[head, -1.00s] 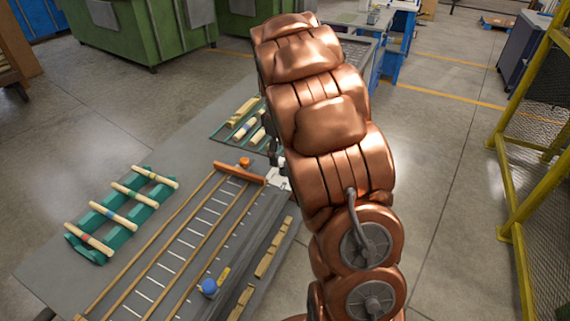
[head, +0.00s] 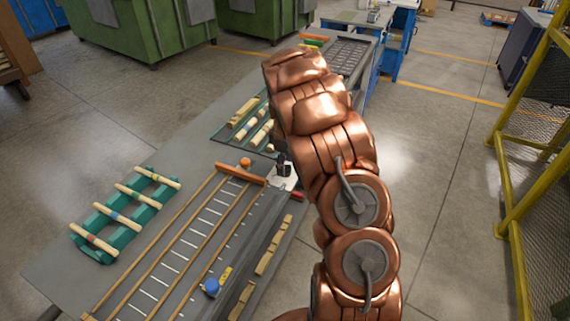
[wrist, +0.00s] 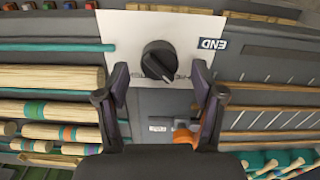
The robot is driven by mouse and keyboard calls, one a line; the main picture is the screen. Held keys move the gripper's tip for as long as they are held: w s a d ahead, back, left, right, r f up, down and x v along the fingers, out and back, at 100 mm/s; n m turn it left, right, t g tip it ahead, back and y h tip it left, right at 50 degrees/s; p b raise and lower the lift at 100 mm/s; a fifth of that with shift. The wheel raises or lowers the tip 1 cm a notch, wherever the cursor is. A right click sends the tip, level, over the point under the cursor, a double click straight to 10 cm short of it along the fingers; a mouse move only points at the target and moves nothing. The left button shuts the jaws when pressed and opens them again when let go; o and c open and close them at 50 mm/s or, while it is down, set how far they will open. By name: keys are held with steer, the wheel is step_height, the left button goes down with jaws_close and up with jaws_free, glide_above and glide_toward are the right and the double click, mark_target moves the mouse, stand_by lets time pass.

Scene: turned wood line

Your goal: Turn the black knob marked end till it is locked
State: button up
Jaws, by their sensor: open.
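My gripper (wrist: 160,80) is open, one finger on each side below the knob in the picture. I see no contact with the knob. In the head view my gripper (head: 283,170) is over the white plate (head: 285,180), and the knob there cannot be made out.
An orange stop bar (head: 240,174) and an orange knob (head: 245,161) lie left of the plate. A blue knob (head: 212,286) is at the near end of the ruled bed. Green racks (head: 122,223) hold turned wood pieces. A yellow fence (head: 515,180) stands at the right.

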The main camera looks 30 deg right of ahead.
steer(key=shift+f, duration=0.9)
steer(key=shift+w, duration=0.1)
steer(key=c, duration=1.1)
